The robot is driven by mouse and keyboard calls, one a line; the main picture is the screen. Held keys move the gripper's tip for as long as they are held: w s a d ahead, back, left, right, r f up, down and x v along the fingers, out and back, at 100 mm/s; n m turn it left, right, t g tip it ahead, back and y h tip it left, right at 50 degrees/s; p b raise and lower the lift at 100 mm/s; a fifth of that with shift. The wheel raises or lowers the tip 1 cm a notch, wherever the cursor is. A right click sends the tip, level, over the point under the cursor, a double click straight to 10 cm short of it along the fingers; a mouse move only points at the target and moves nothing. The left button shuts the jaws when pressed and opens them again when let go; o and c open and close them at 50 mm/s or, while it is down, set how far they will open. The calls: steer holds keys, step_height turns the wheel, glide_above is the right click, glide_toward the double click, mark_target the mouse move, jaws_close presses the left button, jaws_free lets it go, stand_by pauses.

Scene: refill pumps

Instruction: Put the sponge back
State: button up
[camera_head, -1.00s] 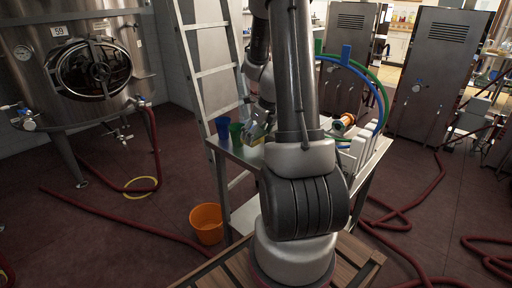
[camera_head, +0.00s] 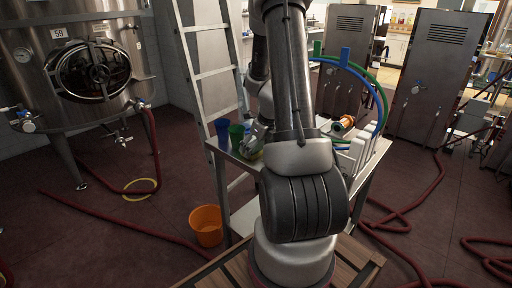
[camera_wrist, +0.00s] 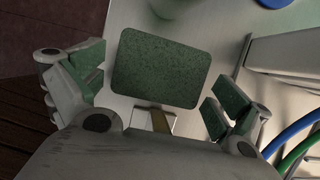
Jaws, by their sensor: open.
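A green, speckled rectangular sponge (camera_wrist: 160,68) lies on the pale metal table top in the wrist view. My gripper (camera_wrist: 158,92) is open, with one finger to the left of the sponge and one to the right. Clear gaps show between the sponge and both fingers, and nothing is held. In the head view my gripper (camera_head: 252,143) is low over the left part of the table (camera_head: 247,163), and my arm hides much of the table top.
A blue cup (camera_head: 222,132) and a green cup (camera_head: 236,136) stand left of my gripper. White containers (camera_head: 357,150), an orange spool-like item (camera_head: 343,123) and blue and green hoses (camera_head: 376,84) are on the right. An orange bucket (camera_head: 206,225) is on the floor.

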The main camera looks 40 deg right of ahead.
steer(key=v, duration=1.2)
steer(key=s+a+r+n, duration=0.2)
steer(key=a+r+n, duration=0.6)
steer(key=a+n, duration=0.15)
steer(key=s+a+r+n, duration=0.3)
steer(key=s+n, duration=0.4)
steer(key=n, duration=0.5)
steer(key=s+a+r+n, duration=0.4)
steer(key=s+a+n, duration=0.2)
steer(key=n, duration=0.7)
steer(key=shift+s, duration=1.15)
steer(key=shift+r, duration=0.1)
steer(key=shift+c, duration=0.4)
